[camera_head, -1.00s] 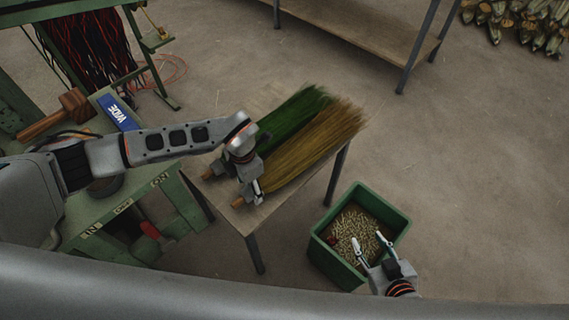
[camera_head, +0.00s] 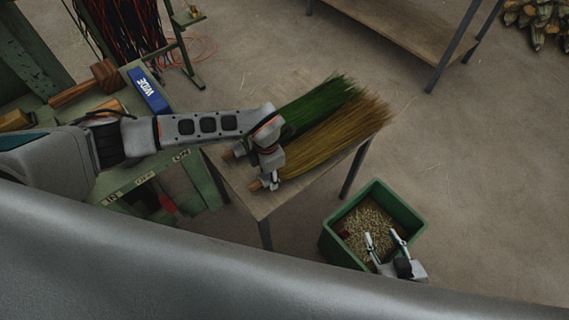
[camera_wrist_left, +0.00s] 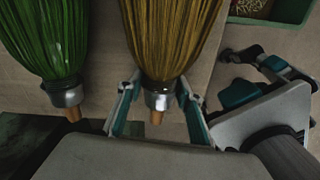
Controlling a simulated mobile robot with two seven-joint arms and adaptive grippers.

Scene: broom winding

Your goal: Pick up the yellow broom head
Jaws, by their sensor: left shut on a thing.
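The yellow broom head (camera_head: 338,138) lies on the small table, bristles toward the upper right and its short wooden stub toward the lower left. It also shows in the left wrist view (camera_wrist_left: 168,35), with a metal collar above the stub. My left gripper (camera_head: 272,182) is shut on the yellow broom head near its collar; in the left wrist view its fingers (camera_wrist_left: 160,88) stand on both sides of the collar. The broom head appears still at table level. My right gripper (camera_head: 384,244) is open and empty over the green bin.
A green broom head (camera_head: 308,108) lies right beside the yellow one. The table (camera_head: 252,205) has bare wood at its near corner. The green bin (camera_head: 334,246) with small pieces stands at the right. A green machine (camera_head: 140,180) with wooden handles is at the left.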

